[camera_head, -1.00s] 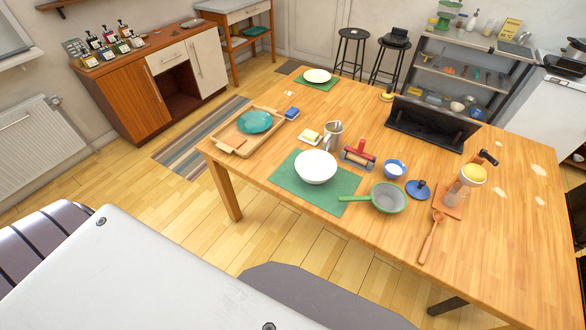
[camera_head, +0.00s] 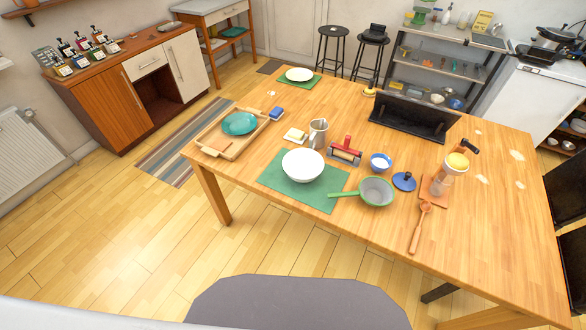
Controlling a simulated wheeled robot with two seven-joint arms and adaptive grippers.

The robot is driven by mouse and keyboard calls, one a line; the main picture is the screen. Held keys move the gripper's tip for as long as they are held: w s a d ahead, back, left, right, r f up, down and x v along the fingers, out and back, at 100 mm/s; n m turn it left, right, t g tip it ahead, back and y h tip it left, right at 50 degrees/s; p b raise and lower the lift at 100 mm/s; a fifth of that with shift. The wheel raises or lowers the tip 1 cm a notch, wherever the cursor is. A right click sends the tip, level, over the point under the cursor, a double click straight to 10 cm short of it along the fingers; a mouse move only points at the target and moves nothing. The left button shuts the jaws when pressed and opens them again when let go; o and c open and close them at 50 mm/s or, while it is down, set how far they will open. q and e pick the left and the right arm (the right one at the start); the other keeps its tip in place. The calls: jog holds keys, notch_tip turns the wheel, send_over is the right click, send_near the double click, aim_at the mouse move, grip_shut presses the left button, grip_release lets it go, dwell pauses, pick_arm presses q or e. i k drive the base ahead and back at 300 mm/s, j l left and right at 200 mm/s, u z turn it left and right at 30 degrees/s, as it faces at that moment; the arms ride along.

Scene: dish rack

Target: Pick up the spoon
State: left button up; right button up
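A wooden spoon (camera_head: 415,233) lies flat on the right part of the wooden table (camera_head: 330,223), near its front edge. Its bowl points away from me and its handle points toward the front. It lies in front of the small orange-brown board (camera_head: 433,191) and to the right of the green-rimmed strainer (camera_head: 376,191). Nothing covers the spoon. Neither of my grippers shows in the head view.
A white bowl (camera_head: 303,164) stands on a green mat (camera_head: 330,197). A red-handled roller (camera_head: 345,151), a small blue bowl (camera_head: 381,162) and a blue lid (camera_head: 404,181) lie behind the strainer. A wooden tray (camera_head: 215,137) is at the left. Floor is clear before the table.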

aim_at(426, 206)
jog(key=z, duration=1.35)
